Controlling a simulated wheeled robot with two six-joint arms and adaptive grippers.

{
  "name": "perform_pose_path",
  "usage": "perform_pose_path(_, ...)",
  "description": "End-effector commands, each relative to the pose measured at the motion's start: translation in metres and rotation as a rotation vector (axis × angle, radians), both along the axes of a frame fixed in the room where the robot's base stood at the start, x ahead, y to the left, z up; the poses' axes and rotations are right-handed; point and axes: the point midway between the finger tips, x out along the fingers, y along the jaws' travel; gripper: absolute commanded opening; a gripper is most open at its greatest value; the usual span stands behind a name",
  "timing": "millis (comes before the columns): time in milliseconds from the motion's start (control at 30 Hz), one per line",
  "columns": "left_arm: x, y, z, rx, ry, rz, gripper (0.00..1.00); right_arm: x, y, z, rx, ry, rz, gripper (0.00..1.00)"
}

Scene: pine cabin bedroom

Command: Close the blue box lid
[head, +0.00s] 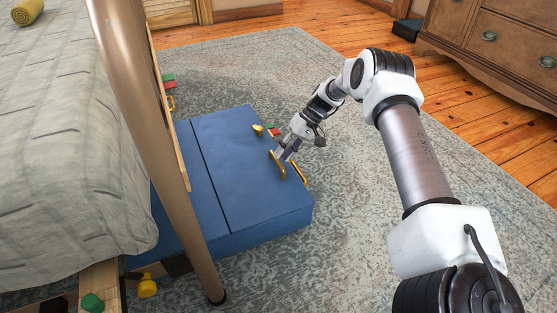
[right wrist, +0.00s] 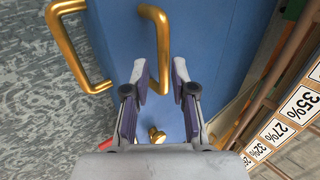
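The blue box (head: 270,216) sits on the rug beside the bed. Its blue lid (head: 232,150) looks flat across the top, with a dark seam along its left part; I cannot tell whether a small gap is left at its edge. A gold handle (head: 277,164) is on the lid, and it also shows in the right wrist view (right wrist: 163,45). A second gold handle (head: 300,173) is at the box's right side. My right gripper (head: 281,156) is open at the lid handle; in the right wrist view the handle's near end shows between the fingertips (right wrist: 160,82). My left gripper is out of view.
A wooden dresser (head: 500,45) is at the far right. The rug (head: 350,220) right of the box is clear.

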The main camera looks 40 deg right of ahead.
Motion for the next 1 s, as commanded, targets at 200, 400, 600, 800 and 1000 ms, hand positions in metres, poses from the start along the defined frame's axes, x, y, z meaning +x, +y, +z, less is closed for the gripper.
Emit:
perform_pose_path(200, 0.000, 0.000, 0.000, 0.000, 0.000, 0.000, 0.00, -0.008, -0.035, 0.045, -0.001, -0.004, -0.002, 0.25)
perform_pose_path(400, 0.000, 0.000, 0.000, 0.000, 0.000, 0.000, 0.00, -0.012, -0.049, 0.064, -0.001, -0.001, -0.001, 0.25)
perform_pose_path(600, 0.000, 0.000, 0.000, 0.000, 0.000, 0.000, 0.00, -0.012, -0.050, 0.065, -0.001, 0.001, 0.001, 0.25)
perform_pose_path(800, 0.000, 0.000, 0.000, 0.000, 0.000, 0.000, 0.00, -0.012, -0.050, 0.065, -0.001, 0.001, 0.001, 0.25)
perform_pose_path(1000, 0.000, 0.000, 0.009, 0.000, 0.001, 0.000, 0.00, -0.013, -0.049, 0.070, -0.001, 0.007, 0.001, 0.25)
